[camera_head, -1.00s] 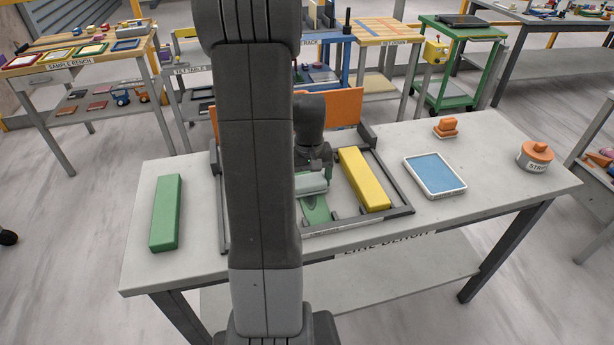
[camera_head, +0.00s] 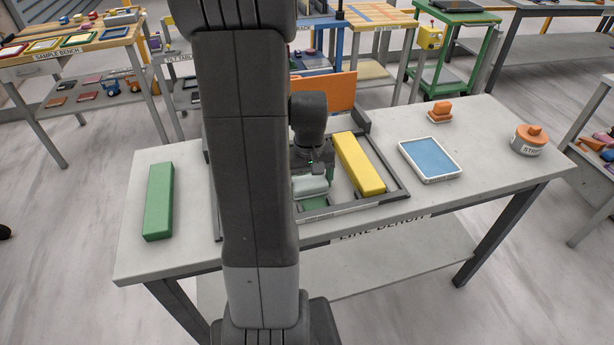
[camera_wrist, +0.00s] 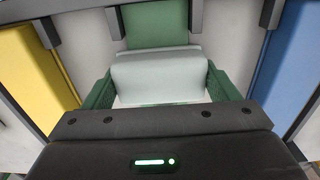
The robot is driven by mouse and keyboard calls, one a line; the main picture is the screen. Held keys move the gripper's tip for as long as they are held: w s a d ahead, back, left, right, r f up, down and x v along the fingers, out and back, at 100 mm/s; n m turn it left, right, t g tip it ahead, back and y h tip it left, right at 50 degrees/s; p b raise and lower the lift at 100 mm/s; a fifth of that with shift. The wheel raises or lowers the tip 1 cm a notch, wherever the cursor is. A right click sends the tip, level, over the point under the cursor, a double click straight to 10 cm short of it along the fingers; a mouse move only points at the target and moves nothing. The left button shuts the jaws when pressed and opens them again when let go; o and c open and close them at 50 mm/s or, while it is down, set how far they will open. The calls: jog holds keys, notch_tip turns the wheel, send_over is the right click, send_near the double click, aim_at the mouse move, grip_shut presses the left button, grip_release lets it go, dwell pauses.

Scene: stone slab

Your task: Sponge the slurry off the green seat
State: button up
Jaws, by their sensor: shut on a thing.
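My gripper (camera_head: 312,172) is shut on a pale grey-green sponge block (camera_head: 310,187), low over the dark frame on the bench. In the wrist view the sponge (camera_wrist: 158,72) sits between the green finger pads of my gripper (camera_wrist: 160,88). The green seat (camera_wrist: 162,24) runs beyond the sponge as a flat strip. In the head view only a bit of the seat (camera_head: 316,203) shows, at its front end. The sponge covers part of the seat, and I cannot tell whether they touch. I cannot make out any slurry on the visible part.
A yellow bar (camera_head: 358,163) lies right of the seat in the frame (camera_head: 398,190); a blue bar (camera_wrist: 292,78) lies on the other side. An orange panel (camera_head: 330,90) stands behind. A green bar (camera_head: 158,200), blue tray (camera_head: 430,158), orange-handled block (camera_head: 440,112) and round pot (camera_head: 528,141) are on the bench.

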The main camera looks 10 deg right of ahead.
jog(key=shift+s, duration=0.8)
jog(key=shift+s+f, duration=0.15)
jog(key=shift+s, duration=0.1)
jog(key=shift+w, duration=1.9)
jog(key=shift+w+a+p, duration=0.15)
jog(key=shift+w+p, duration=0.7)
jog(key=shift+w, duration=3.05)
jog(key=shift+r, duration=0.25)
jog(key=shift+r+p, duration=2.15)
jog(key=shift+r, duration=0.75)
